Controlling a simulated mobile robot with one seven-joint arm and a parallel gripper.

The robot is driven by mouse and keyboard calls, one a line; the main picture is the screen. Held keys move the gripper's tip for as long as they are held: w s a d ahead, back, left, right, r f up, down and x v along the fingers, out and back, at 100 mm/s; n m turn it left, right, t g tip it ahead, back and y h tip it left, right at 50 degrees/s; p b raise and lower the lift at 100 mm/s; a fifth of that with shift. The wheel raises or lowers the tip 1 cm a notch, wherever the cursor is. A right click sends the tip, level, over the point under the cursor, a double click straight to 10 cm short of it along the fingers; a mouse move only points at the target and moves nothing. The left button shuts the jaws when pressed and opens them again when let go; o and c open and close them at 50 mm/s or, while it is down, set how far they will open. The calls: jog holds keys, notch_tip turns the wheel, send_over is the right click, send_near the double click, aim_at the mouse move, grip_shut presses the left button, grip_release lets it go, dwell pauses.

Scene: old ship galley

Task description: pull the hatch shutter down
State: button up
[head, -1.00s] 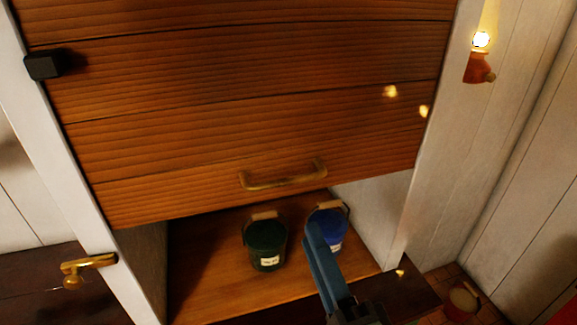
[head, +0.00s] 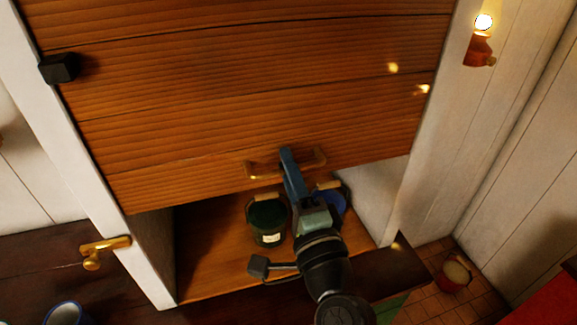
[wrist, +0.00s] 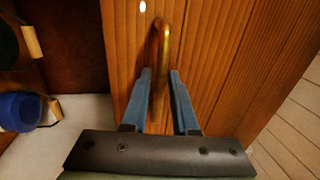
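The hatch shutter (head: 200,140) is made of brown wooden slats and is partly lowered, with an open gap below it. A curved brass handle (head: 263,171) sits near its bottom edge. My gripper (head: 287,152) reaches up to the middle of this handle and covers part of it. In the wrist view the two blue fingers of my gripper (wrist: 161,74) are spread, with the brass handle (wrist: 164,42) running between them. I see space beside the handle on the right finger's side; contact on the left is unclear. The shutter's slats (wrist: 205,50) fill the background there.
Inside the hatch, a dark green bucket (head: 267,222) and a partly hidden blue bucket (head: 341,199) stand on the wooden shelf (head: 195,270). A white post with a brass fitting (head: 104,246) is at left. A lit lamp (head: 484,24) hangs on the right wall.

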grip_shut()
dwell(1.3)
